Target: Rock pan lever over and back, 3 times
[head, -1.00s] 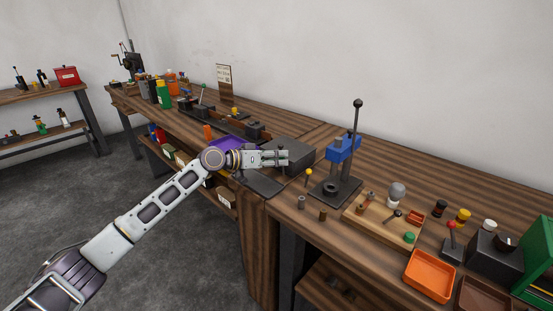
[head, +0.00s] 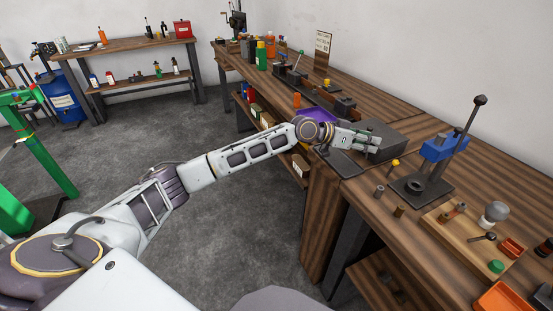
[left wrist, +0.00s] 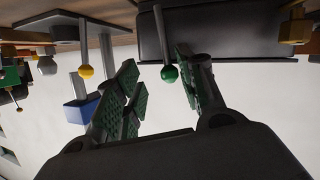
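My left gripper (head: 371,143) is at the front of a dark grey box (head: 400,138) on the long wooden bench. In the left wrist view the left gripper (left wrist: 158,98) is open, its green-padded fingers apart. A thin lever with a green ball knob (left wrist: 169,73) shows between the fingers, with gaps on both sides. This view is upside down, and the dark box (left wrist: 215,35) is behind the lever. In the head view the gripper hides this lever. I cannot tell for certain that it is the pan lever. My right gripper is not in view.
A yellow-knobbed lever (head: 395,163) stands right of the gripper, near a blue-headed press (head: 440,148). A wooden tray (head: 455,252) with small parts is at the front right. A purple tray (head: 316,115) is behind my wrist. Bench space beside the yellow lever is partly clear.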

